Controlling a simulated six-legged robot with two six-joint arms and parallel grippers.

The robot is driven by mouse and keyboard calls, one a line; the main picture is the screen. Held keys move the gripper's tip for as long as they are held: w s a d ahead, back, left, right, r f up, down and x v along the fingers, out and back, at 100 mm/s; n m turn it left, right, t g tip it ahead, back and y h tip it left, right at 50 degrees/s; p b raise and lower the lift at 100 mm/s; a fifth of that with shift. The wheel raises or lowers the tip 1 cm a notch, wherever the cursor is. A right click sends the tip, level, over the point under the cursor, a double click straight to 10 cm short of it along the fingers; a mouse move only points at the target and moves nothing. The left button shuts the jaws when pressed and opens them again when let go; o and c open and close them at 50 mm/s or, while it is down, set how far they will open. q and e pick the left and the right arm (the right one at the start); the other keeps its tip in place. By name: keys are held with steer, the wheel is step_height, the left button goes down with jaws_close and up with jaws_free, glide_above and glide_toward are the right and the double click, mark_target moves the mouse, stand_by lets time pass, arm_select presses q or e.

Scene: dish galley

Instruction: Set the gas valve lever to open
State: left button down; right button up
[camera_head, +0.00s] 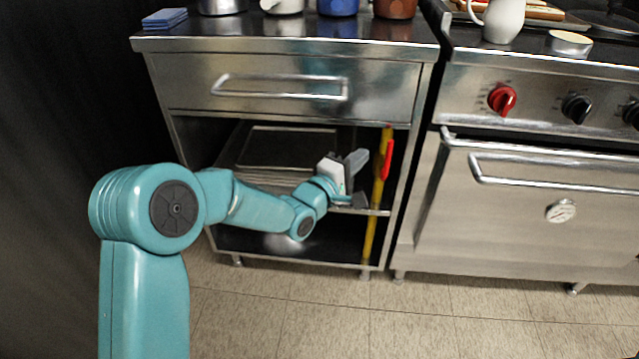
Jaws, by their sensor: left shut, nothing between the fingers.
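A yellow gas pipe (376,195) runs upright inside the right side of the steel cabinet. The red valve lever (388,160) sits on its upper part and points roughly along the pipe, tilted slightly. My left gripper (361,175) reaches into the cabinet's open front from the left. Its grey fingers are shut and empty. In the picture they lie just left of the lever and pipe, with a small gap; the distance in depth is hard to judge. My right gripper is not in view.
The cabinet has a closed drawer with a handle (280,87) above and a shelf with stacked trays (285,150) inside. A stove with a red knob (502,100) and an oven door handle (550,172) stands right. The tiled floor (400,320) in front is clear.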

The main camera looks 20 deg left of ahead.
arm_select(q)
steer(key=p+v, duration=0.2)
steer(key=v, duration=0.8)
steer(key=s+d+f+g+y, duration=0.1)
steer(key=s+d+f+g, duration=0.15)
steer(key=f, duration=0.75)
steer(key=s+d+f+g, duration=0.2)
steer(key=s+f+g, duration=0.2)
steer(key=f, duration=0.7)
steer(key=s+d+f+m+g+y, duration=0.1)
steer(key=s+f+m+g, duration=0.45)
steer(key=s, duration=0.45)
steer(key=s+d+f+m+g, duration=0.1)
steer(key=s+f+m+g, duration=0.5)
steer(key=s, duration=0.4)
step_height(320, 180, up, 30)
steer(key=s+m+p, duration=0.1)
steer(key=m+p, duration=0.1)
steer(key=p, duration=3)
steer(key=shift+s+d+r+t, duration=0.25)
steer(key=shift+d+t, duration=0.15)
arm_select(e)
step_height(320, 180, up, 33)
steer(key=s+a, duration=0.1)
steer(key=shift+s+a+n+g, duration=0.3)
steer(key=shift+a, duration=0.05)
